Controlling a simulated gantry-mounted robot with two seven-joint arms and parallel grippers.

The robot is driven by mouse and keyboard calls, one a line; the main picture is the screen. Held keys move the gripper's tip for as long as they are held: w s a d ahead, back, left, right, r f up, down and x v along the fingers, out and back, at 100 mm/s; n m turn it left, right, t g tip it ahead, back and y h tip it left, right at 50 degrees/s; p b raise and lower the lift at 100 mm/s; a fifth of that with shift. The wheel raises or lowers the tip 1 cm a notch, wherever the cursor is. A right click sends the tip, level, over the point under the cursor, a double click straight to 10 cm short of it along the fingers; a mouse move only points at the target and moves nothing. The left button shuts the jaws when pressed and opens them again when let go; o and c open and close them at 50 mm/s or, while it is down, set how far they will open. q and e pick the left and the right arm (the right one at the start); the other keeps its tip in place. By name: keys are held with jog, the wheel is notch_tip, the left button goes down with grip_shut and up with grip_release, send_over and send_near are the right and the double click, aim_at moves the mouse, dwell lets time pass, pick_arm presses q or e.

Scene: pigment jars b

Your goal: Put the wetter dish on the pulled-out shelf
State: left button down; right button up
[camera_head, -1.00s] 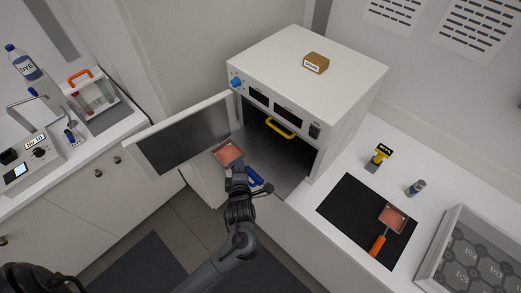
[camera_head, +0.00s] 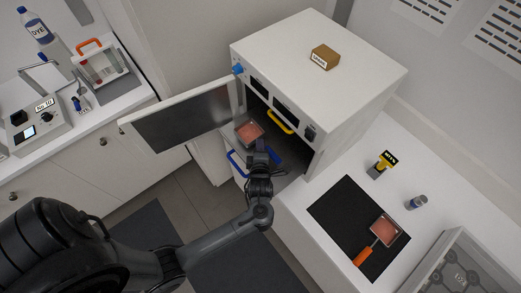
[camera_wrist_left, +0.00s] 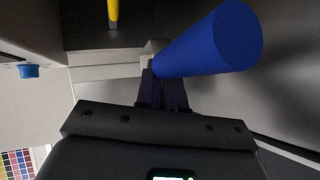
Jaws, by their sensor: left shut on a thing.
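A square dish with pinkish-red contents (camera_head: 249,131) is at the oven mouth in the head view, over the pulled-out shelf (camera_head: 237,151). My left gripper (camera_head: 258,147) is shut on its blue handle, which fills the upper right of the left wrist view (camera_wrist_left: 215,40). I cannot tell whether the dish touches the shelf. A blue bar handle (camera_head: 235,166) shows at the shelf's front. A second dish (camera_head: 384,231) with an orange handle lies on the black mat (camera_head: 340,215). Which dish is wetter is hard to tell. My right gripper is out of view.
The white oven (camera_head: 318,60) has its door (camera_head: 185,125) open to the left. A yellow handle (camera_head: 281,122) is inside it. A yellow-topped stamp-like block (camera_head: 381,165), a small jar (camera_head: 416,202) and a tray (camera_head: 465,265) stand on the right counter. The left counter holds instruments.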

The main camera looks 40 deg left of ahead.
pick_arm(q)
jog(key=shift+w+f, duration=0.1)
jog(key=shift+f, duration=1.35)
jog(key=shift+f, duration=0.2)
jog(key=c, duration=1.3)
grip_release()
jog(key=shift+o, duration=0.2)
jog(key=shift+r, duration=0.1)
